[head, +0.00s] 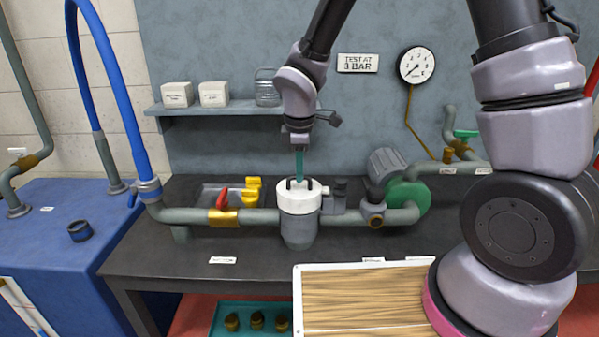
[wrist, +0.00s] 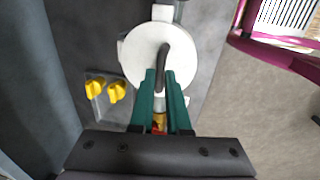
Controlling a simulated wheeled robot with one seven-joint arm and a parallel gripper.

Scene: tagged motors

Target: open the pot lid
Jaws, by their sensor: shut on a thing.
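The pot (head: 299,230) is a grey upright cylinder set in the pipe line on the dark bench. Its white lid (head: 290,203) sits on top of it, with no clear gap visible. The lid also shows as a white disc in the wrist view (wrist: 142,42). A dark, bar-like handle (wrist: 164,58) stands on the lid. My gripper (head: 299,174) points straight down over the lid. In the wrist view its green fingers (wrist: 161,79) are shut on the handle, which shows between and beyond their tips. The fingers hide part of the lid.
A pipe with a red-handled brass valve (head: 222,216) joins the pot from the left; a green pump (head: 407,197) is on the right. Yellow knobs (head: 252,189) lie in a tray behind. A shelf (head: 225,107) with white boxes is on the wall. A wooden board (head: 365,300) is in front.

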